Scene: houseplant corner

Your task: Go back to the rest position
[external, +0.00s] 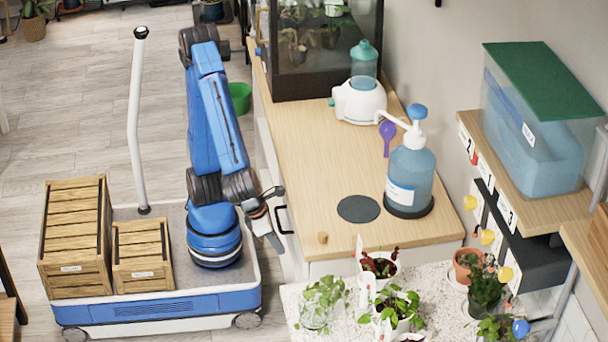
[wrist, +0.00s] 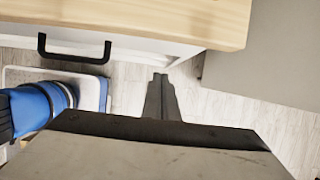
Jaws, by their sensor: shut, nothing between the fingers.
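My gripper (external: 277,219) hangs at the end of my blue arm, beside the front of the wooden counter (external: 310,185). The arm is folded over my wheeled base, with the gripper low and pointing toward the counter side. In the wrist view the dark fingers (wrist: 160,82) are together, with nothing between them. They show over the grey floor, just below the white cabinet front and its black handle (wrist: 74,50). In the external view the gripper is apart from the objects on the counter.
Two wooden crates (external: 75,235) stand on my base beside a white pole (external: 137,120). The counter holds a blue pump bottle (external: 411,170), a white device (external: 358,101) and a dark disc (external: 358,208). Potted plants (external: 400,308) stand on the speckled surface in front. Open floor lies at left.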

